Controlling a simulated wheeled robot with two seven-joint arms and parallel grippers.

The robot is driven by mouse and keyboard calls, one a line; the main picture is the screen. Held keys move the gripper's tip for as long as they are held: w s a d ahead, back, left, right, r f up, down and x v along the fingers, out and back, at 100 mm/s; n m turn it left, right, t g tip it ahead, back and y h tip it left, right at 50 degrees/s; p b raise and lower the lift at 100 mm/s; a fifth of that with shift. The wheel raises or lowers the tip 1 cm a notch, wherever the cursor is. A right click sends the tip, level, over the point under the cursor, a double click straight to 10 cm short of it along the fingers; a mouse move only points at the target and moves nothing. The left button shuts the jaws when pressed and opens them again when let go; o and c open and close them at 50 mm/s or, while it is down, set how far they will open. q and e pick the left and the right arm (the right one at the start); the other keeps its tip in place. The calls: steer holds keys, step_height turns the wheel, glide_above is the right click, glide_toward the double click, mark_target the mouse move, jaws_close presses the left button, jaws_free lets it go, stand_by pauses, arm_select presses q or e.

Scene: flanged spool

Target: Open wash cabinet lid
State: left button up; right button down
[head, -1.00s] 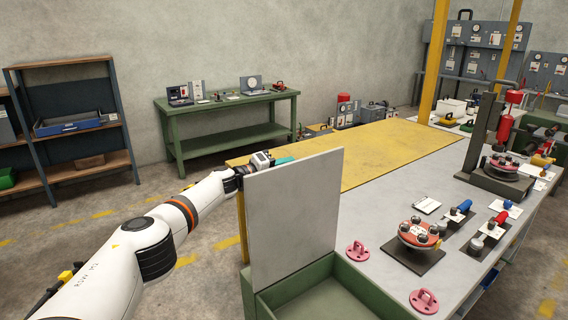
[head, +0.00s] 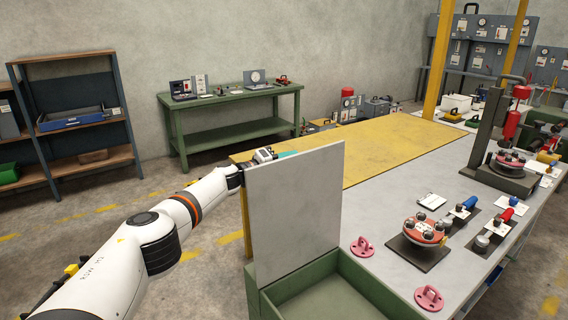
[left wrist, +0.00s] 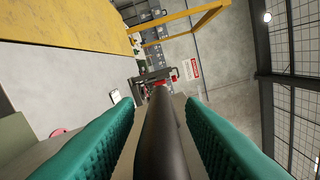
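The wash cabinet is a green open-topped box (head: 358,287) at the front edge of the bench. Its lid (head: 297,212), a flat grey panel, stands steeply upright at the left side, and the box interior shows. My left gripper (head: 278,155) is at the lid's top left edge, on the far side, partly hidden by the panel. In the left wrist view its teal fingers (left wrist: 160,125) are apart. A dark round bar (left wrist: 162,135) lies between them, with pale gaps visible on both sides. My right gripper is out of view.
Two pink ring mounts (head: 362,246) sit beside the box. A red flanged spool (head: 424,231) stands on a dark plate to their right. A yellow mat (head: 390,140) covers the far bench and is clear. A green table (head: 228,110) stands by the wall.

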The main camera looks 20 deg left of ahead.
arm_select(q)
steer(key=shift+p+v, duration=0.7)
steer(key=shift+v, duration=0.3)
steer(key=v, duration=1)
steer(key=shift+b, duration=0.4)
steer(key=p, duration=0.6)
glide_toward(249, 173)
steer(key=shift+w+a+f, duration=0.4)
steer(key=shift+a+f, duration=0.1)
steer(key=shift+a, duration=0.25)
steer(key=shift+w+a+f, duration=0.4)
steer(key=shift+a+f, duration=0.1)
steer(key=shift+a, duration=0.3)
steer(key=shift+w+a+f, duration=0.4)
steer(key=shift+a+f, duration=0.1)
steer(key=shift+a, duration=0.25)
